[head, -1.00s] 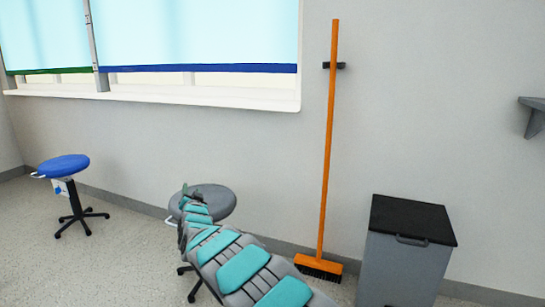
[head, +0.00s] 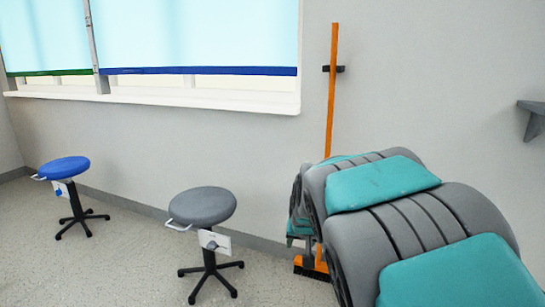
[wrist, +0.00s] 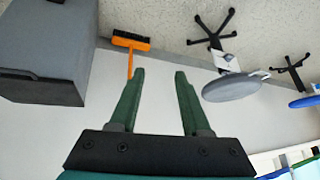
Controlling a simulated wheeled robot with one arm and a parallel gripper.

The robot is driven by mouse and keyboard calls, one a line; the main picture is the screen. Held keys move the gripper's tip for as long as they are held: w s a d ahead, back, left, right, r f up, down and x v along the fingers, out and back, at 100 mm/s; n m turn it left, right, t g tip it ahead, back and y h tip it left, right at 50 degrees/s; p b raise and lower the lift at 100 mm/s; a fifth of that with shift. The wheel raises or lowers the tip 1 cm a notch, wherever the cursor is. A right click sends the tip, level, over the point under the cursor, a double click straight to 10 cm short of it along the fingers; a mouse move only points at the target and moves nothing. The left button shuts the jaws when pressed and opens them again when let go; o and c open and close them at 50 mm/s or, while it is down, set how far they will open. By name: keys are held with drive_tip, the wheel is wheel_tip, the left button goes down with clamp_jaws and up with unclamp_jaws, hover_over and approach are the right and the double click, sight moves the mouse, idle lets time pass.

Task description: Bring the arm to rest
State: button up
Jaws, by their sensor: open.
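My gripper (wrist: 158,75) shows in the wrist view with its two green fingers apart and nothing between them. In the head view my padded grey and teal arm fills the lower right, and the gripper itself is hidden. The rotary switch is not seen in either view.
A grey stool (head: 203,206) and a blue stool (head: 64,168) stand on the floor at the left. An orange broom (head: 332,90) leans on the wall, partly behind my arm. A grey bin (wrist: 45,45) shows upside down in the wrist view. A grey shelf (head: 533,118) is at the right.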

drive_tip(key=s+d+f+g, duration=0.1)
drive_tip(key=s+d+g, duration=0.1)
drive_tip(key=s, duration=1.1)
drive_tip(key=s+d+f+n+g, duration=0.1)
drive_tip(key=s+d+g, duration=0.2)
drive_tip(key=s, duration=1.1)
drive_tip(key=s+d+f+g, duration=0.2)
drive_tip(key=s+d+g, duration=0.1)
drive_tip(key=s, duration=1)
drive_tip(key=shift+s+g+p, duration=0.3)
drive_tip(key=shift+p, duration=0.1)
